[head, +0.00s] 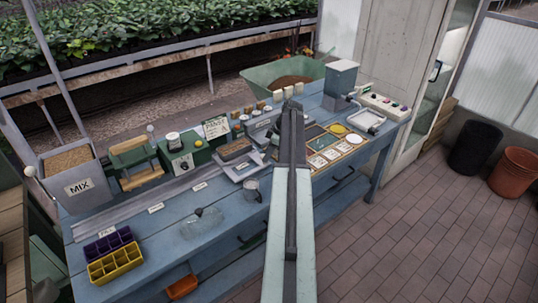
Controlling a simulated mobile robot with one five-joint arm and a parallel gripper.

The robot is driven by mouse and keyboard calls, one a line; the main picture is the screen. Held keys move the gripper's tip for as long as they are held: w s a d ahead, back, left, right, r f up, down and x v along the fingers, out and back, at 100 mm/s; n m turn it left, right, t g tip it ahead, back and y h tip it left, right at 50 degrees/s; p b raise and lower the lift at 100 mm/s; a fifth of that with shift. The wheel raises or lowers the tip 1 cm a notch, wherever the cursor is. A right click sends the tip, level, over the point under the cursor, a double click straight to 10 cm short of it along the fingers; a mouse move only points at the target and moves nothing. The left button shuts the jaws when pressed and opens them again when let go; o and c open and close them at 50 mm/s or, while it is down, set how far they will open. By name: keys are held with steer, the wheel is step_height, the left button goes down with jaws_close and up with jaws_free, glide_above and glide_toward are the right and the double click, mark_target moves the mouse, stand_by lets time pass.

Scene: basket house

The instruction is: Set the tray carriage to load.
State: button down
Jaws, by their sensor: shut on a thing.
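My gripper (292,108) reaches over the blue bench, seen from behind, its dark end at the bench's back right. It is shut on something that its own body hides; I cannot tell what. A grey metal platform (242,170) with a dark brown top sits left of my arm, apart from the gripper tip. It may be the tray carriage, but I cannot tell for sure. A pale rail strip (135,214) with small white labels runs along the bench to its left. The label words are too small to read surely.
A purple tray (108,246) and a yellow tray (116,263) lie at the bench's front left. A MIX bin (80,188) stands behind them.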

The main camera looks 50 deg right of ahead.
stand_by(0.3)
steer(key=c, duration=1.1)
jaws_free()
steer(key=shift+w, duration=0.15)
steer(key=p+v, duration=0.7)
steer(key=shift+r, duration=0.35)
